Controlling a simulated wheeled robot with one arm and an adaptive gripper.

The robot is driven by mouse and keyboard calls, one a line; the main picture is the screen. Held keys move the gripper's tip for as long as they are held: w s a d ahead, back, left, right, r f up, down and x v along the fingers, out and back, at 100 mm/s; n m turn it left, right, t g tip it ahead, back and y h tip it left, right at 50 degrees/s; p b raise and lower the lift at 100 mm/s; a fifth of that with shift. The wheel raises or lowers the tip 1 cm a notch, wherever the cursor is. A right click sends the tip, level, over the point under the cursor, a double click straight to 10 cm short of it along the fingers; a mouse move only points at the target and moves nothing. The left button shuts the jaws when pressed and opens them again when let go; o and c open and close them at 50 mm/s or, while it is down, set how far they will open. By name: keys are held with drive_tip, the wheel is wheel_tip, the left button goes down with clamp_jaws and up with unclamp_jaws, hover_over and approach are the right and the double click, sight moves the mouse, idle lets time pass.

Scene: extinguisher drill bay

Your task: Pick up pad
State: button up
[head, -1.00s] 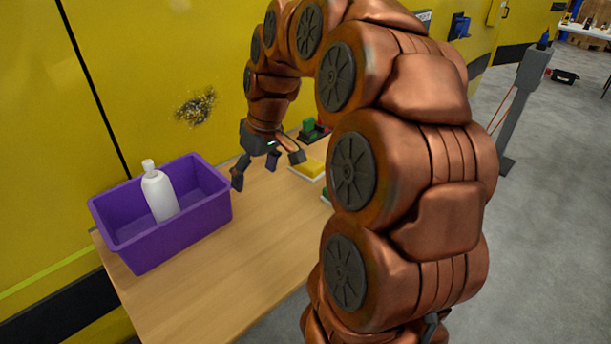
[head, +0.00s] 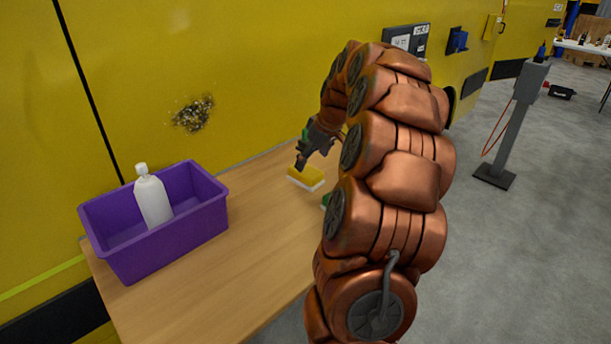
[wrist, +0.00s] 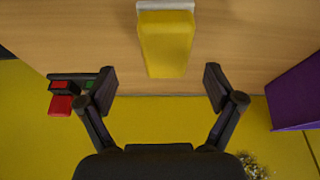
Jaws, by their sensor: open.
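The pad (head: 307,177) is a small block, yellow on top with a white layer below, lying on the wooden table (head: 222,270). In the wrist view the pad (wrist: 167,48) is at the top centre, just beyond the gap between my fingertips and not between them. My gripper (head: 301,160) is by the pad in the head view, its far parts partly hidden by my arm. In the wrist view my gripper (wrist: 160,82) has its two fingers spread wide with nothing held.
A purple bin (head: 175,248) with a white bottle (head: 153,202) stands at the table's left. A red and green object (wrist: 72,92) is left of my fingers in the wrist view. The yellow wall (head: 250,70) with a dark stain (head: 193,113) rises behind the table.

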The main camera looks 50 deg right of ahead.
sight(306, 169)
drive_tip(key=x, duration=0.4)
drive_tip(key=shift+a, duration=0.35)
drive_tip(key=shift+w+f, duration=0.1)
drive_tip(key=shift+f, duration=0.25)
drive_tip(key=shift+f, duration=0.25)
drive_tip(key=shift+c, duration=0.4)
drive_tip(key=c, duration=1.2)
